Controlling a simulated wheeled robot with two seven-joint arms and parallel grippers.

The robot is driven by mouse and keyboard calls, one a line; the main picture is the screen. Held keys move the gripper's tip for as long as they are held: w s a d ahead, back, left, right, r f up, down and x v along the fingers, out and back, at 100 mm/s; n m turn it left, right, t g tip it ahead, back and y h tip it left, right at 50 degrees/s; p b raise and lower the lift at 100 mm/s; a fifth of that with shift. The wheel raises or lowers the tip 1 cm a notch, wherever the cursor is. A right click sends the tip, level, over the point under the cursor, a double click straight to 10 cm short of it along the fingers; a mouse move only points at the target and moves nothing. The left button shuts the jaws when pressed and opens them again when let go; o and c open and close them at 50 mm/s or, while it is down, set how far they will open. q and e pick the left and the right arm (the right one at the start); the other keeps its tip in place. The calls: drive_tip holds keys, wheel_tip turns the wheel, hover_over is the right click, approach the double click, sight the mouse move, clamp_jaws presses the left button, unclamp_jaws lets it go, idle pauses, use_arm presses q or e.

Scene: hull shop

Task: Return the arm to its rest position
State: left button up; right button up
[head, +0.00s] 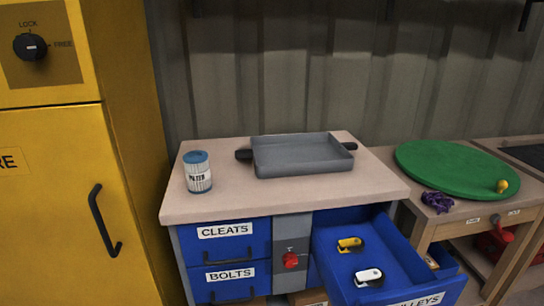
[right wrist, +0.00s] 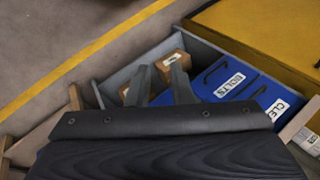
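My right gripper (right wrist: 161,73) shows in the right wrist view, with its two grey fingers apart and nothing held between them. It hangs in front of the workbench, with the blue drawer fronts marked BOLTS (right wrist: 233,84) and CLEATS (right wrist: 279,108) to its right in that view. Wooden boxes (right wrist: 172,62) lie beyond its fingertips. Neither gripper shows in the head view, and my left gripper is not seen at all.
The blue PULLEYS drawer (head: 437,270) stands pulled out, with a yellow pulley (head: 350,244) and a white pulley (head: 369,277) inside. A yellow cabinet (head: 60,215) is at left.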

wheel_tip(320, 180, up, 34)
drive_tip(key=w+t+h+p, duration=0.1)
drive_tip(key=t+p, duration=0.1)
drive_tip(key=p, duration=3)
drive_tip(key=shift+a+n+h, duration=0.4)
drive_tip(key=shift+a, duration=0.05)
